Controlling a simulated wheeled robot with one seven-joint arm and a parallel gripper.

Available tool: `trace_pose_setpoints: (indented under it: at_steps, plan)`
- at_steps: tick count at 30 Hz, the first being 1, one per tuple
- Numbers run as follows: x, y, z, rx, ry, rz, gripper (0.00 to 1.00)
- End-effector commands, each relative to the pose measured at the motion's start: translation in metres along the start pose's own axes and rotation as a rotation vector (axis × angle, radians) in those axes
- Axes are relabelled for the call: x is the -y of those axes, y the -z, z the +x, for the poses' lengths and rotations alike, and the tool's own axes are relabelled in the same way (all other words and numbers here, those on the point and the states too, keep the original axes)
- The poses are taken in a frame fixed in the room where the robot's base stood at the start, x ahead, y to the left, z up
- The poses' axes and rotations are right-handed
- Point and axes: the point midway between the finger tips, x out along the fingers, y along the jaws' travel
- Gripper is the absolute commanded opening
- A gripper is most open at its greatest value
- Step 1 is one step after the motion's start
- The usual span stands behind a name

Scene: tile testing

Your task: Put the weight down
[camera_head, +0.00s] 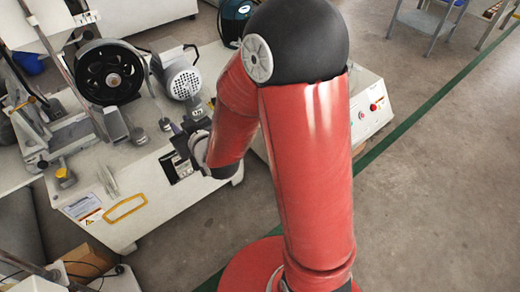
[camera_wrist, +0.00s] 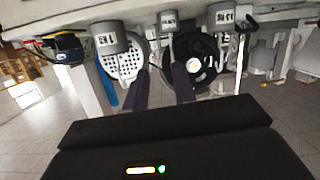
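Three grey cylindrical weights with white labels show along the top of the wrist view, one at left (camera_wrist: 108,38), one in the middle (camera_wrist: 169,20) and one at right (camera_wrist: 221,17). My gripper (camera_wrist: 161,68) has its two dark fingers apart, and I see nothing held between them. The middle weight is beyond the fingertips, roughly in line with the gap. In the head view my gripper (camera_head: 177,131) is over the right part of the machine top. Small grey weights (camera_head: 165,124) (camera_head: 139,136) stand just left of it. Contact with the nearest one is unclear.
The white machine bench (camera_head: 140,205) carries a black wheel (camera_head: 110,72) and a grey motor (camera_head: 182,79) behind the weights. A yellow handle frame (camera_head: 125,207) is on its front. A white control box (camera_head: 370,108) stands right of my arm. Open floor (camera_head: 440,190) lies at right.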

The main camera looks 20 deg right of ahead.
Motion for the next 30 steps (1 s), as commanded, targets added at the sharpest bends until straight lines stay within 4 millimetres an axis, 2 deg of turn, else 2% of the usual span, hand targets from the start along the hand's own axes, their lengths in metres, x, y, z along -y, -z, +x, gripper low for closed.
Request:
trace_pose_setpoints:
  at_steps: [1,5,8,12,18,21,25,30]
  plan:
    - [-0.009,0.014,-0.009,0.048,-0.014,-0.018,0.27]
    - [-0.031,0.028,-0.042,0.220,-0.055,-0.022,0.27]
    - [-0.046,0.037,-0.079,0.349,-0.096,-0.001,0.27]
    - [-0.061,0.046,-0.145,0.523,-0.152,0.061,0.27]
    - [-0.063,0.045,-0.242,0.727,-0.197,0.179,0.27]
    - [-0.060,0.042,-0.275,0.794,-0.202,0.221,0.27]
    - [-0.057,0.039,-0.296,0.840,-0.204,0.250,0.27]
    - [-0.056,0.038,-0.300,0.853,-0.203,0.255,0.27]
